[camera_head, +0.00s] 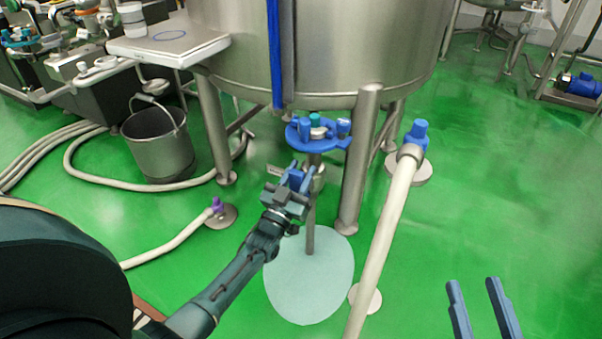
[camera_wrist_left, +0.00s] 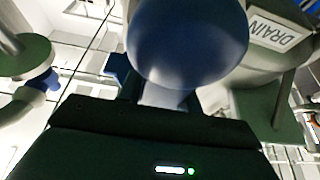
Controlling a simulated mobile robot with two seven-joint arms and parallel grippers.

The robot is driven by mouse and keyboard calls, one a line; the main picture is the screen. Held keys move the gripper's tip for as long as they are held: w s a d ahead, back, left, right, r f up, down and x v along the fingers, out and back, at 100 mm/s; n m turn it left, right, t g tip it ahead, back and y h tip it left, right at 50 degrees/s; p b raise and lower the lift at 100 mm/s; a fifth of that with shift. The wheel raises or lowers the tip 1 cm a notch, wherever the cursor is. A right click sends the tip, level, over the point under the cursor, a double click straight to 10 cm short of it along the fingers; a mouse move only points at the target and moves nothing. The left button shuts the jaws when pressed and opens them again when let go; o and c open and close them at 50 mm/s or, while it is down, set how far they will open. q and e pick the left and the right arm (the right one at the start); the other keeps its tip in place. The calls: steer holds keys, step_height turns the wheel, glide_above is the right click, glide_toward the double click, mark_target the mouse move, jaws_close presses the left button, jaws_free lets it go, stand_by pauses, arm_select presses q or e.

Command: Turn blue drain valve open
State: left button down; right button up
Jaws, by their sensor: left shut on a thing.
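My left gripper (camera_head: 297,176) is shut on the blue drain valve's handle, below the steel tank (camera_head: 320,50). The blue handle (camera_wrist_left: 188,40) fills the upper middle of the left wrist view as a large rounded shape. A "DRAIN" label (camera_wrist_left: 275,32) shows on the pale fitting to its right. In the head view the gripper mostly hides the handle, and the grey valve body (camera_head: 318,178) shows beside it on the vertical drain pipe (camera_head: 310,228). My right gripper (camera_head: 482,300) is open and empty at the lower right, over the green floor.
A blue holder plate (camera_head: 333,142) with small fittings sits just above the valve. Tank legs (camera_head: 357,170) stand close on the right. A pale hose pipe (camera_head: 385,235) runs farther right. A pale puddle-like patch (camera_head: 310,285) lies below. A bucket (camera_head: 160,145) stands left.

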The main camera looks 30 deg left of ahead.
arm_select(q)
steer(key=shift+a, duration=0.1)
steer(key=c, duration=1)
jaws_free()
steer(key=shift+o, duration=0.2)
steer(key=p+v, duration=0.2)
steer(key=v, duration=1.1)
steer(key=shift+p, duration=0.3)
